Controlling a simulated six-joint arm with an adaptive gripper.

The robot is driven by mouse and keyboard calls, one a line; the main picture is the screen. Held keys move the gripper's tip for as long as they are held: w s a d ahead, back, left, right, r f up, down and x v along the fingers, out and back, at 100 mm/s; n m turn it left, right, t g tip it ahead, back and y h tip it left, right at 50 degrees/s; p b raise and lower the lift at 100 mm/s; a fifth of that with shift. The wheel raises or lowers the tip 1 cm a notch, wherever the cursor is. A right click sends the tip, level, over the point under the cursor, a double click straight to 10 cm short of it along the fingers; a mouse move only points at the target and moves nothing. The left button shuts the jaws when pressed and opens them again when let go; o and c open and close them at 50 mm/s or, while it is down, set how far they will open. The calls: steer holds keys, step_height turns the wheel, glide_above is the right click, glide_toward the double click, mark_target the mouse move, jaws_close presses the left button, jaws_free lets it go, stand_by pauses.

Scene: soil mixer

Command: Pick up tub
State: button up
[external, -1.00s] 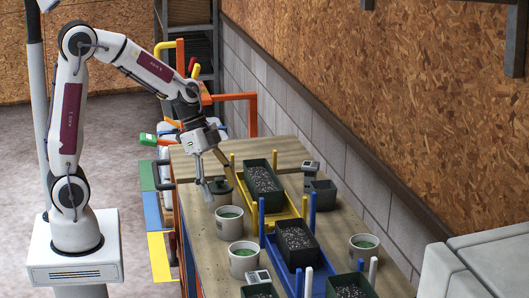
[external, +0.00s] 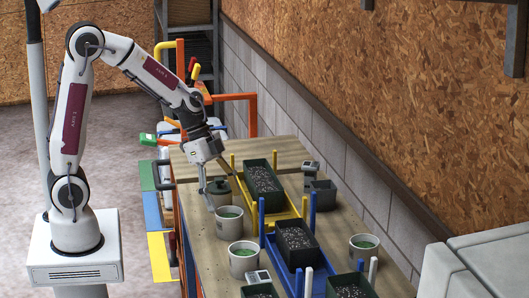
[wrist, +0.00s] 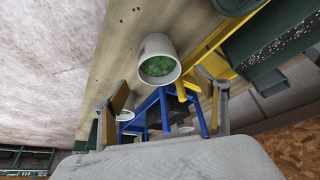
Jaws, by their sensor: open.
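Several white tubs with green contents stand on the wooden bench. The nearest one to my gripper is the upper-left tub (external: 229,229). A white tub also shows ahead of the fingers in the wrist view (wrist: 155,45). The others are the lower-left tub (external: 243,266) and the right tub (external: 364,253). My gripper (external: 219,186) points down at the bench, just above and left of the upper-left tub in the external view. Its fingers are spread with nothing between them in the wrist view (wrist: 168,92).
A dark round pot (external: 221,190) stands close by the fingers. A yellow tray (external: 283,220) and a blue tray (external: 276,256) hold dark soil planters (external: 263,185), with upright posts at their corners. A block wall runs along the bench's right side.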

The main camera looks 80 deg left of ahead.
mark_target(229, 213)
steer(key=shift+f, duration=0.1)
steer(key=shift+x, duration=2.5)
steer(key=c, duration=1.4)
